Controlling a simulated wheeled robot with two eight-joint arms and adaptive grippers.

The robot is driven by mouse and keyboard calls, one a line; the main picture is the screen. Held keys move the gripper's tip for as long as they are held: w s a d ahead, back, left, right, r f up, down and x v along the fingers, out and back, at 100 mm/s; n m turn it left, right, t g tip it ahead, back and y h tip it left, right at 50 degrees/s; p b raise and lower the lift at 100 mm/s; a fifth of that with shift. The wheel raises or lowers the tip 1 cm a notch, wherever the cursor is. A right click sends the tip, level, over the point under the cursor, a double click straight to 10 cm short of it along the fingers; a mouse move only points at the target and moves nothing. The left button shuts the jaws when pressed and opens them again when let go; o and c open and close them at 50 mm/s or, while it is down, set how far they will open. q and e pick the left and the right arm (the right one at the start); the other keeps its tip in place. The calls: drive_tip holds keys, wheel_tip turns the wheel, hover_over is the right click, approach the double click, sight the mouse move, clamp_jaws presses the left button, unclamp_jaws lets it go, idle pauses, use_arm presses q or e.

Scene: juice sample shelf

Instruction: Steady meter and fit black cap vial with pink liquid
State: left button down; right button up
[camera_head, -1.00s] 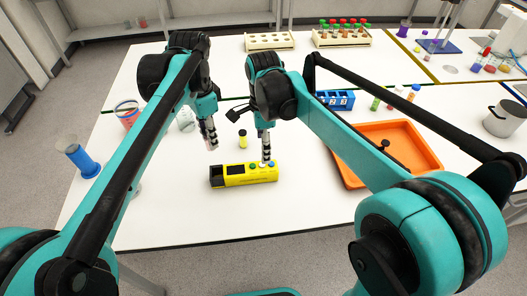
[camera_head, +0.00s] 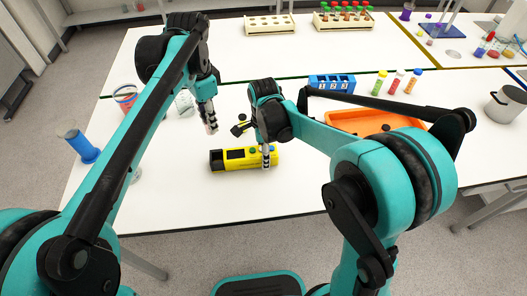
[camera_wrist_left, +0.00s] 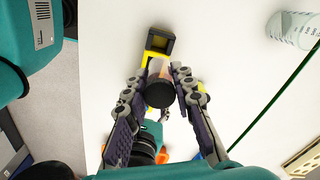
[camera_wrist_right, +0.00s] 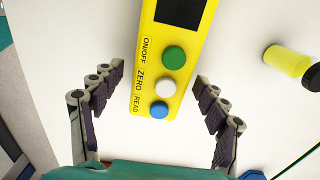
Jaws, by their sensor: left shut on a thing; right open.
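The yellow meter (camera_head: 228,161) lies on the white table with its black socket end to the left. Its green, white and blue buttons show in the right wrist view (camera_wrist_right: 146,62). My left gripper (camera_head: 211,122) is shut on the black cap vial (camera_wrist_left: 159,93) and holds it above the table, behind the meter's left end. Its pinkish body shows beyond the cap; its lower end is hard to make out. My right gripper (camera_wrist_right: 158,92) is open, one finger on each side of the meter's button end. I cannot tell whether the fingers touch it.
A yellow vial with a dark cap (camera_wrist_right: 288,62) lies near the meter. A blue numbered rack (camera_head: 332,84) and an orange tray (camera_head: 350,118) are right. The table in front of the meter is clear.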

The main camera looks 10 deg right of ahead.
drive_tip(key=c, duration=1.6)
use_arm(q)
wheel_tip(320, 180, down, 10)
drive_tip(key=n, duration=0.1)
drive_tip(key=shift+f, duration=0.25)
